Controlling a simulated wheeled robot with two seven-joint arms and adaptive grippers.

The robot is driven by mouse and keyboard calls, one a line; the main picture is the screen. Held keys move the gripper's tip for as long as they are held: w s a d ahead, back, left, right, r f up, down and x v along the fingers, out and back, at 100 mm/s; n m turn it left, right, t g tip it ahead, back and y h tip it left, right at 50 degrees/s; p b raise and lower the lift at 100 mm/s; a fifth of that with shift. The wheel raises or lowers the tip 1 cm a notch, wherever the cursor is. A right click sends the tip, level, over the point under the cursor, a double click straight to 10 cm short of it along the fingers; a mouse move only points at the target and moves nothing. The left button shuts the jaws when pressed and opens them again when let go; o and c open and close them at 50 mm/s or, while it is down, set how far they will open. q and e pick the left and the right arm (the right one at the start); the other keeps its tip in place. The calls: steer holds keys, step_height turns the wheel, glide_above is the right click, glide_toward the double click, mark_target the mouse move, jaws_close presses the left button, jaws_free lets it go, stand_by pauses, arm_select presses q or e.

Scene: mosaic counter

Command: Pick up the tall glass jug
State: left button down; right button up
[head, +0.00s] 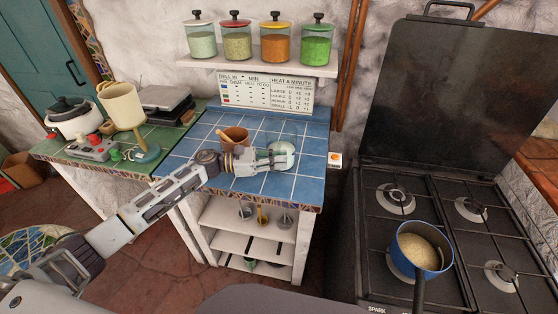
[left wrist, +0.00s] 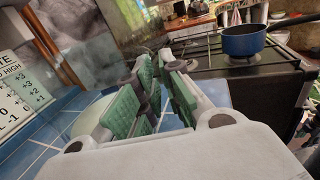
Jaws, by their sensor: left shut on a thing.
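The tall glass jug (head: 283,128) is see-through and faint in the head view, standing at the right part of the blue tiled counter (head: 305,180). My left gripper (head: 286,156) reaches across the counter from the left and overlaps the jug. In the left wrist view, the green-padded fingers of my left gripper (left wrist: 158,95) are closed around a narrow upright part, which looks like the jug's handle. The jug's outline is hard to make out, and I cannot tell whether its base touches the tiles. My right gripper is not in view.
A brown pot (head: 235,134) with a wooden utensil stands left of the jug. Spice jars (head: 316,46) line the shelf above. A black stove (head: 440,200) stands to the right, with a blue saucepan (head: 422,256) on it. The counter's front left tiles are clear.

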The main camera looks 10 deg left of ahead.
mark_target(279, 150)
arm_select(q)
steer(key=shift+r, duration=1.55)
steer(key=s+b, duration=0.2)
steer(key=s, duration=1.6)
steer(key=shift+b, duration=0.3)
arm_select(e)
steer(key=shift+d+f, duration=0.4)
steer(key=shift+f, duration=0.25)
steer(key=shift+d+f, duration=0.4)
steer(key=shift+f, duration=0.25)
